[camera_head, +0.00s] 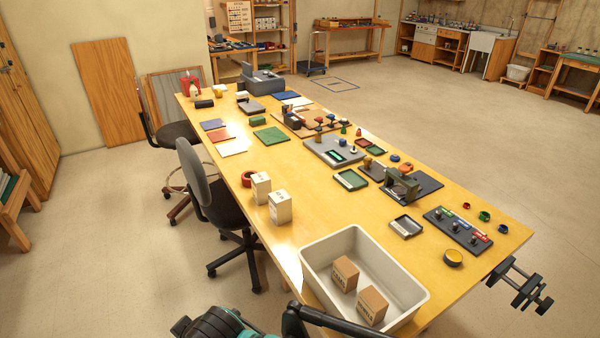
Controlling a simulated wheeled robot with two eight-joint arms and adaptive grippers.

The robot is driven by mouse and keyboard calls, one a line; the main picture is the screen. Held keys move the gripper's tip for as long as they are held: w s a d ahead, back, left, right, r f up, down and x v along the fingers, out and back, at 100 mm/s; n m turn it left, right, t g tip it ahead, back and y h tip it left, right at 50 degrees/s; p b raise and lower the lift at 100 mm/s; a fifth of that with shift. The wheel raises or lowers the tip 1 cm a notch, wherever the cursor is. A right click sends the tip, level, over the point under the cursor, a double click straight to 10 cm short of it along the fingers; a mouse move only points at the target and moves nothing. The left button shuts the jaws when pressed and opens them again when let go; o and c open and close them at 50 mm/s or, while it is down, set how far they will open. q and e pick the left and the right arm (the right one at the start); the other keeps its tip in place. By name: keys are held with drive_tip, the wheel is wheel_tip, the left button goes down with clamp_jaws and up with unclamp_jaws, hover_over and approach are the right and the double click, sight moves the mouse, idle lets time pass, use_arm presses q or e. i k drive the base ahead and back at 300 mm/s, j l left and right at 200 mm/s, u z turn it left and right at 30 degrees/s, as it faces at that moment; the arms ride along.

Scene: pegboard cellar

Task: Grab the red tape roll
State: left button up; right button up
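A dark red ring-shaped roll (248,179) lies at the left edge of the long yellow table, just behind and left of two white boxes. It looks like the red tape roll, and nothing touches it that I can see. I cannot make out the fingers of either gripper.
White boxes (261,187) (280,207) stand by the roll. A white bin (425,293) with two cardboard boxes (345,273) (372,305) fills the near end. A dark chair (215,190) stands against the left side. A vise (520,288) juts out right. Open floor lies left.

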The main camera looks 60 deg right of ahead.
sight(246, 175)
drive_tip(key=i+l+z, duration=0.1)
drive_tip(key=i+z, duration=0.55)
drive_tip(key=i, duration=0.15)
drive_tip(key=i+z, duration=0.15)
drive_tip(key=z, duration=0.25)
drive_tip(key=i+z, duration=0.15)
drive_tip(key=z, duration=0.2)
drive_tip(key=i+j+z, duration=0.15)
drive_tip(key=z, duration=0.25)
drive_tip(key=i+j+z, duration=0.1)
drive_tip(key=z, duration=0.6)
drive_tip(key=j, duration=0.1)
